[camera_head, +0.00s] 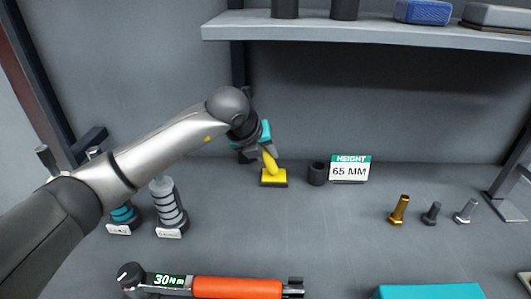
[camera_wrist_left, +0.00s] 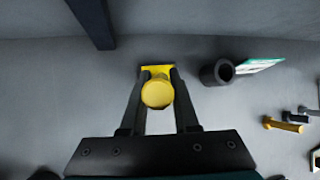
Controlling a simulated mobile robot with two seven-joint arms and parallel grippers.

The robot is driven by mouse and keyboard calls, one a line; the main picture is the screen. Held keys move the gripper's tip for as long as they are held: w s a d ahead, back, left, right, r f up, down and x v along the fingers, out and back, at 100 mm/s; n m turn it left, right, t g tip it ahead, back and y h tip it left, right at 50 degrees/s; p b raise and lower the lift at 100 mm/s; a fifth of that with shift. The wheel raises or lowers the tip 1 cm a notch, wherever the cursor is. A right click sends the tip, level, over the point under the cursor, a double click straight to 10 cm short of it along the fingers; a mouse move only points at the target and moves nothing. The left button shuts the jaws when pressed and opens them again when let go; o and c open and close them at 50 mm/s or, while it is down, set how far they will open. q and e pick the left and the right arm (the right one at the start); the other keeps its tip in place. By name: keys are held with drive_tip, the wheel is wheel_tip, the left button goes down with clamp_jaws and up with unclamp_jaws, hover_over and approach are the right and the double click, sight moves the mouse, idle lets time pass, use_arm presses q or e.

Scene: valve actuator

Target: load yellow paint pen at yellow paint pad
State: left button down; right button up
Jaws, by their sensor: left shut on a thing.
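The yellow paint pen (camera_head: 269,160) is held in my left gripper (camera_head: 262,153), tilted slightly, with its lower end at the yellow paint pad (camera_head: 273,178). In the left wrist view the fingers of the left gripper (camera_wrist_left: 158,90) are shut on the pen, and its round yellow end (camera_wrist_left: 157,93) faces the camera. The pad (camera_wrist_left: 157,68) shows just beyond the pen there, partly hidden by it. The pen's tip is hidden or too small, so I cannot tell whether it touches the pad. My right gripper is not in view.
A dark cup (camera_head: 317,173) and a "HEIGHT 65 MM" sign (camera_head: 349,169) stand right of the pad. Several bolts (camera_head: 399,210) stand farther right. An orange torque wrench (camera_head: 237,287) lies in front. A shelf (camera_head: 380,36) is above. The middle bench is clear.

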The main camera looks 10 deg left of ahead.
use_arm(q)
drive_tip(key=shift+f, duration=0.1)
idle(0.4)
drive_tip(key=shift+s+f, duration=0.1)
drive_tip(key=shift+f, duration=0.05)
idle(0.6)
drive_tip(key=shift+r+p, duration=1.95)
drive_tip(key=shift+r, duration=1.75)
